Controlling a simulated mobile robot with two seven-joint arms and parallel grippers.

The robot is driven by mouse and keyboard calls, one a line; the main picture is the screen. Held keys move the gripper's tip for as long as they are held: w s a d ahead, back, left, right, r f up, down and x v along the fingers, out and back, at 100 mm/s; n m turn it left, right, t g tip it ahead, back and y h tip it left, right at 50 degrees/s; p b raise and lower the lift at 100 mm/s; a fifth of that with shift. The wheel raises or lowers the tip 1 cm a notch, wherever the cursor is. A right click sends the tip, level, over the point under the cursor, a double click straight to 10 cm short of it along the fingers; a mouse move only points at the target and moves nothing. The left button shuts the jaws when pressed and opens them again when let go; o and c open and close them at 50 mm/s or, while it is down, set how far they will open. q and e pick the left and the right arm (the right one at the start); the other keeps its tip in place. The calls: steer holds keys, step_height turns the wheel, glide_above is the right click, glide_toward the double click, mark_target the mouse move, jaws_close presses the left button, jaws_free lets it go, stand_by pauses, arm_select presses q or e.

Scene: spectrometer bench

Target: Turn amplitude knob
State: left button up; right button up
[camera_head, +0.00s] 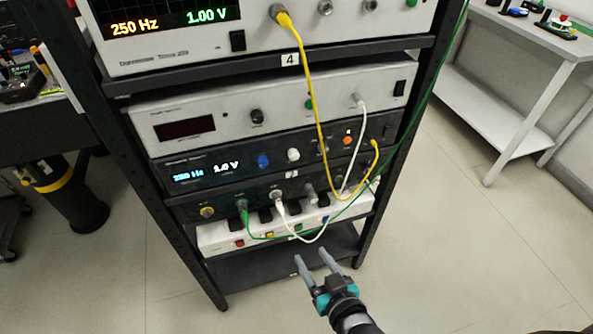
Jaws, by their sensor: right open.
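A dark instrument (192,158) in the rack has a lit display (205,172) reading about 250 Hz and 1.0 V. It carries a blue knob (263,161) and a white knob (293,155). Their labels are too small to read, so I cannot tell which is the amplitude knob. My right gripper (311,257) comes in from the bottom, its two grey fingers apart and empty. It is in front of the rack's bottom shelf, below the knobs in the picture and apart from them. My left gripper is not in view.
Yellow (312,90), white (353,150) and green (272,238) cables hang across the rack fronts. A larger instrument (265,50) with a display stands above. A white power strip (215,238) lies below. A white table (510,40) is at right; floor (480,260) is clear there.

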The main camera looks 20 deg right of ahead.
step_height(320, 180, up, 8)
steer(key=w+t+b, duration=0.1)
steer(key=w+t, duration=0.1)
steer(key=t, duration=0.1)
steer(key=m+t+b, duration=0.1)
glide_toward(295, 157)
steer(key=shift+h, duration=0.4)
steer(key=w, duration=0.2)
steer(key=w+b, duration=0.1)
steer(key=w, duration=0.1)
steer(key=w+b, duration=0.1)
steer(key=w, duration=0.2)
steer(key=shift+a+f, duration=0.1)
steer(key=shift+a, duration=0.25)
arm_select(q)
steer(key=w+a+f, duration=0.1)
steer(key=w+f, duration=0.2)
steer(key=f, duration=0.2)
steer(key=shift+b, duration=0.35)
arm_select(e)
steer(key=shift+w, duration=0.75)
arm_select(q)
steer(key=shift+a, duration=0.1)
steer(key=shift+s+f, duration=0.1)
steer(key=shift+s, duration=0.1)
arm_select(e)
jaws_close()
